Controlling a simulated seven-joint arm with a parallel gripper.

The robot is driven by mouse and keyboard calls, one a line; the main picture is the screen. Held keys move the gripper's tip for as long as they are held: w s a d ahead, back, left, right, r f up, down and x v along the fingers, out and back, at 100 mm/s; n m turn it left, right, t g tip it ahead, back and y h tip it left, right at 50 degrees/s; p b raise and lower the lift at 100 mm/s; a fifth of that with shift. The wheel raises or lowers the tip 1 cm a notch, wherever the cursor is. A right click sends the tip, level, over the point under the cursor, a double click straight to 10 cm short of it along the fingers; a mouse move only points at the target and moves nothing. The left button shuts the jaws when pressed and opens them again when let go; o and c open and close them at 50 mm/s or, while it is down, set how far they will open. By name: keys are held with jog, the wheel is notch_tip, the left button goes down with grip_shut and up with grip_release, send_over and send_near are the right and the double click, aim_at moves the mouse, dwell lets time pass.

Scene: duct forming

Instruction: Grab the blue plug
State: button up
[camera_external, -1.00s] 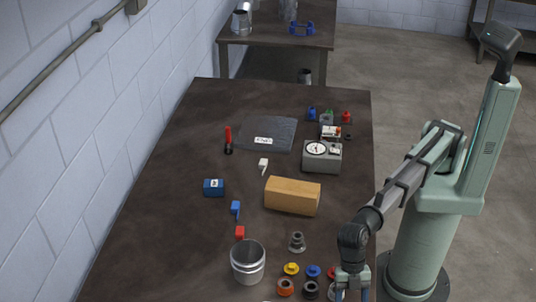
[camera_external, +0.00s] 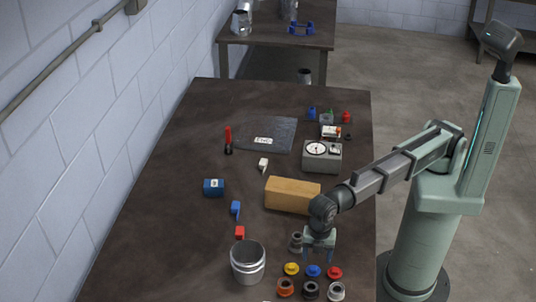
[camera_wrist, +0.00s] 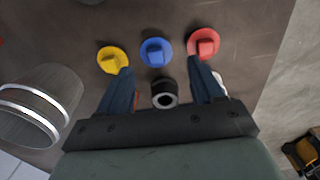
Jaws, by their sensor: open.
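The blue plug (camera_external: 313,271) sits on the table between a yellow plug (camera_external: 291,268) and a red plug (camera_external: 334,272). In the wrist view the blue plug (camera_wrist: 156,52) is round with a raised square grip, ahead of the fingertips and between them sideways. My gripper (camera_external: 318,258) is open and empty, just above and behind the blue plug in the external view. In the wrist view my gripper (camera_wrist: 163,75) has its left finger near the yellow plug (camera_wrist: 113,59) and its right finger near the red plug (camera_wrist: 203,43).
A metal duct (camera_external: 248,262) stands to the left. A tan block (camera_external: 292,195) lies farther back. A grey fitting (camera_external: 296,241) is close to my gripper.

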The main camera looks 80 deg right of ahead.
aim_at(314, 267)
jog(key=shift+w+f, duration=0.2)
jog(key=shift+f, duration=1.45)
jog(key=shift+w+f, duration=0.15)
jog(key=shift+f, duration=1.5)
jog(key=c, duration=0.8)
jog(key=shift+r, duration=0.1)
jog(key=shift+c, duration=0.2)
